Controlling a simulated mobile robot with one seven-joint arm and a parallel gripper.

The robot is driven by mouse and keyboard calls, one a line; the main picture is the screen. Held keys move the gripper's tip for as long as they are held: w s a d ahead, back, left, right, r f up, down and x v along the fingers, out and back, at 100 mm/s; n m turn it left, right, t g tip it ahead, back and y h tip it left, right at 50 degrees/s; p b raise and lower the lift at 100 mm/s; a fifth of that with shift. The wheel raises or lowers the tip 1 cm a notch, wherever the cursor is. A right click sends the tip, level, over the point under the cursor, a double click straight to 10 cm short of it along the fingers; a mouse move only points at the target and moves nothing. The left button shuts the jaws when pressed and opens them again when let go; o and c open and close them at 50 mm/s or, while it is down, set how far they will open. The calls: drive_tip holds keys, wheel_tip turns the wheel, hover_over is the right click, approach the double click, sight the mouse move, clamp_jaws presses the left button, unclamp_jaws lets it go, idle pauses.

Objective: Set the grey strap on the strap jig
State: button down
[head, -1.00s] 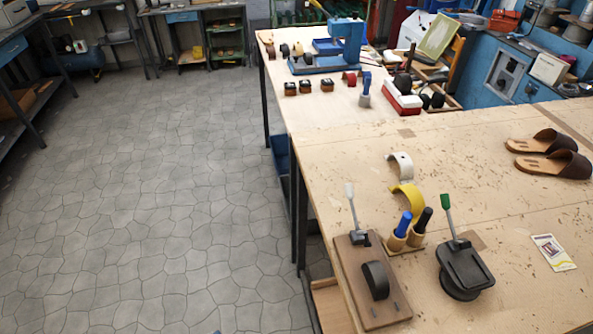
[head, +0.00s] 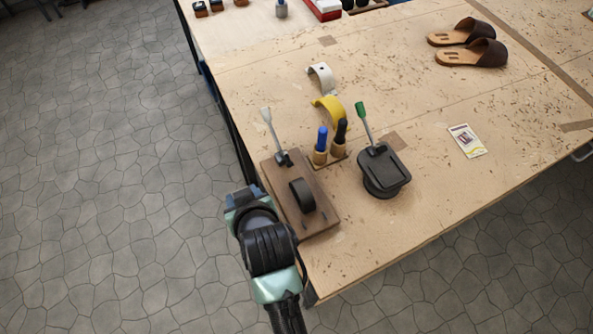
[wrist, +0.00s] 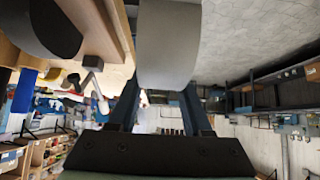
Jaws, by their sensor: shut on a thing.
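The grey strap (wrist: 167,45) is a wide, smooth, curved band between the fingers of my gripper (wrist: 162,88) in the wrist view. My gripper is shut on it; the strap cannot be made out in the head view. There my gripper (head: 242,197) is just off the left side of a brown wooden board (head: 320,222) with a dark rounded form (head: 302,195) and a white-handled lever (head: 267,124). This looks like the strap jig. Its board edge (wrist: 103,20) shows at upper left in the wrist view, apart from the strap.
A black round-based fixture with a green-handled lever (head: 382,172) stands right of the board. Blue and black handled tools (head: 321,140) stand behind it, with a yellow strap (head: 330,106) and white strap (head: 321,72) beyond. Sandals (head: 472,52) and a card (head: 467,140) lie right.

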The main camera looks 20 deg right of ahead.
sight(296, 180)
drive_tip(key=d+p, duration=0.1)
drive_tip(key=d, duration=0.6)
drive_tip(key=shift+w+d, duration=0.15)
drive_tip(key=shift+w, duration=0.05)
drive_tip(key=d, duration=0.1)
drive_tip(key=d+p, duration=0.1)
drive_tip(key=d, duration=0.2)
drive_tip(key=shift+d+f+p, duration=0.2)
drive_tip(key=shift+f+p, duration=0.15)
drive_tip(key=shift+f, duration=0.45)
drive_tip(key=shift+c, duration=1.7)
unclamp_jaws()
drive_tip(key=shift+f, duration=0.15)
